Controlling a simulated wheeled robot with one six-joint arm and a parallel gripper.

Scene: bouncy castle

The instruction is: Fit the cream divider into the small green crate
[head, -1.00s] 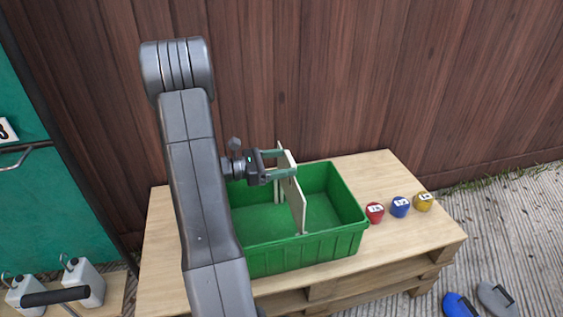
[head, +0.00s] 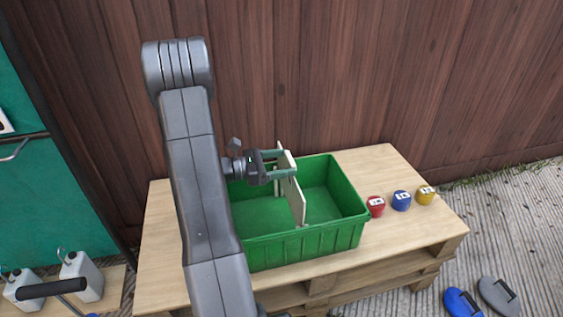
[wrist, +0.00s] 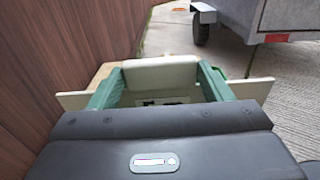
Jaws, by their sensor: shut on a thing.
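The cream divider (head: 293,200) is an upright thin panel inside the small green crate (head: 310,241), standing across it from the back wall toward the front wall. My gripper (head: 288,168) is shut on the divider's upper part, coming from the left. In the wrist view the divider (wrist: 160,63) spans between my green fingers (wrist: 160,88), with ends sticking out on both sides. The crate stands on a wooden pallet table (head: 385,167). My arm hides the crate's left end. I cannot tell whether the divider's lower edge touches the crate floor.
Red (head: 376,206), blue (head: 401,200) and yellow (head: 425,195) numbered weights or pots sit right of the crate. A brown plank fence (head: 350,80) rises close behind the table. White jugs (head: 80,275) stand at lower left. Blue (head: 461,303) and grey (head: 497,295) objects lie on the ground.

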